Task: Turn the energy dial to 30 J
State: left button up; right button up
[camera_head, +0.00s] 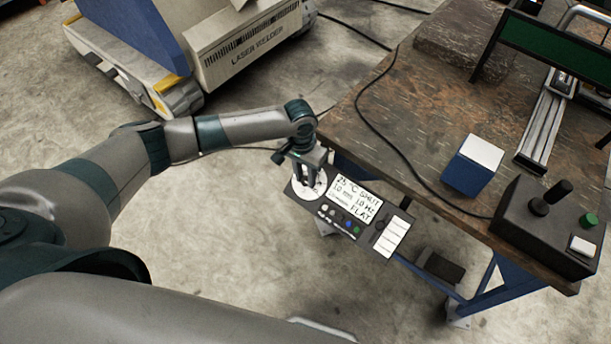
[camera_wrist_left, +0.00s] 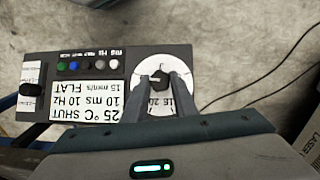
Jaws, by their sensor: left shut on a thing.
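A dark control panel (camera_head: 376,241) hangs beside the table's near left corner; it also shows upside down in the left wrist view (camera_wrist_left: 100,57). A white round dial scale (camera_head: 300,200) sits at its left end. In the left wrist view a dark knob (camera_wrist_left: 172,80) stands in the middle of the scale (camera_wrist_left: 170,62). My left gripper (camera_head: 309,181) is over the dial, its fingers (camera_wrist_left: 166,88) shut on the knob from both sides. Part of the scale's numbers is hidden by the fingers, and I cannot read the dial's setting. My right gripper is out of view.
The worn table (camera_head: 400,110) carries a blue-and-white box (camera_head: 473,165) and a joystick box (camera_head: 545,225). A laser welder (camera_head: 245,45) stands behind.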

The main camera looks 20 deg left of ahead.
pick_arm(q)
jog(key=shift+s+d+r+m+y+p, duration=0.15)
jog(key=shift+m+y+p, duration=0.35)
jog(key=shift+p, duration=0.55)
jog(key=shift+m+p, duration=0.35)
jog(key=shift+m, duration=0.05)
jog(key=shift+m+t+y, duration=0.3)
jog(key=shift+m+y, duration=0.1)
jog(key=o, duration=1)
jog(key=shift+o, duration=0.2)
notch_tip(320, 180, up, 17)
jog(key=d+b, duration=0.1)
jog(key=b, duration=0.1)
jog(key=shift+s+d, duration=0.15)
jog(key=shift+s, duration=0.05)
